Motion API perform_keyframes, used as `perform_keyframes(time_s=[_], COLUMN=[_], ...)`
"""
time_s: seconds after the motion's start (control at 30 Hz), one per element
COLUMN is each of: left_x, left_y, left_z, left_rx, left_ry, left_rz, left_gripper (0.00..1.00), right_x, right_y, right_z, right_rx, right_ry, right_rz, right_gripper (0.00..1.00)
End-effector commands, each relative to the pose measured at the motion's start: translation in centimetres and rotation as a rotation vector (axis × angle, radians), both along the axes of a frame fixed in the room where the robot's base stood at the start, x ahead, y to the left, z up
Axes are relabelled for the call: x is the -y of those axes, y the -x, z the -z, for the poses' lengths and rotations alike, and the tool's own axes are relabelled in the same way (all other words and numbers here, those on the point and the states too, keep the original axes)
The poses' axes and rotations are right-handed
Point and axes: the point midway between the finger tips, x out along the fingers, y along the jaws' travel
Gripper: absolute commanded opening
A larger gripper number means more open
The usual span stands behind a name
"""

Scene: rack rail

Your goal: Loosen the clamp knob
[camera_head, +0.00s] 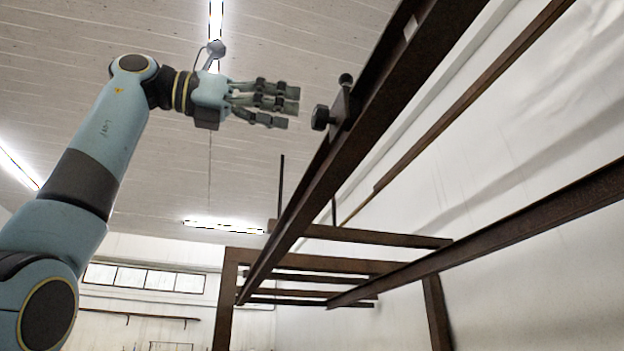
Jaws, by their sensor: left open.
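The dark clamp knob (320,118) sticks out to the left from a clamp (342,108) on the side of the long brown rail (375,105). A smaller round knob (346,80) stands at the clamp's top. My left gripper (293,107) is open and empty, with its fingers pointing right at the knob. A small gap shows between the fingertips and the knob. The clamp's far side is hidden behind the rail. My right gripper is not in view.
A second brown beam (480,222) runs along the right, and a brown frame (330,264) joins the rails at the far end. A white wall (530,270) stands at the right. The space left of the rail, below my left arm, looks clear.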

Motion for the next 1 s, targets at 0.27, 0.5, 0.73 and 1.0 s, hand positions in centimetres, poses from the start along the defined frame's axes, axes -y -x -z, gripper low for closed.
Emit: perform_keyframes(time_s=[0.27,0.5,0.73,1.0], left_x=[4.4,5.3,5.3,5.3], left_y=[-1.4,-1.8,-1.8,-1.8], left_z=[-0.2,0.0,0.0,0.0], left_rx=[-0.001,-0.002,-0.002,-0.002], left_ry=[0.002,0.002,0.002,0.002], left_rz=[0.002,0.000,0.000,0.000], left_gripper=[0.62,0.62,0.54,0.19], right_x=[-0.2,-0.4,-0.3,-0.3], right_y=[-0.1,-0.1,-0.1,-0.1], right_z=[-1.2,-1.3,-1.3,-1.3], right_rx=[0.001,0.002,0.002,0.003], right_ry=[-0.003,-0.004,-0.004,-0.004], right_rz=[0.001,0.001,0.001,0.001], right_gripper=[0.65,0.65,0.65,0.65])
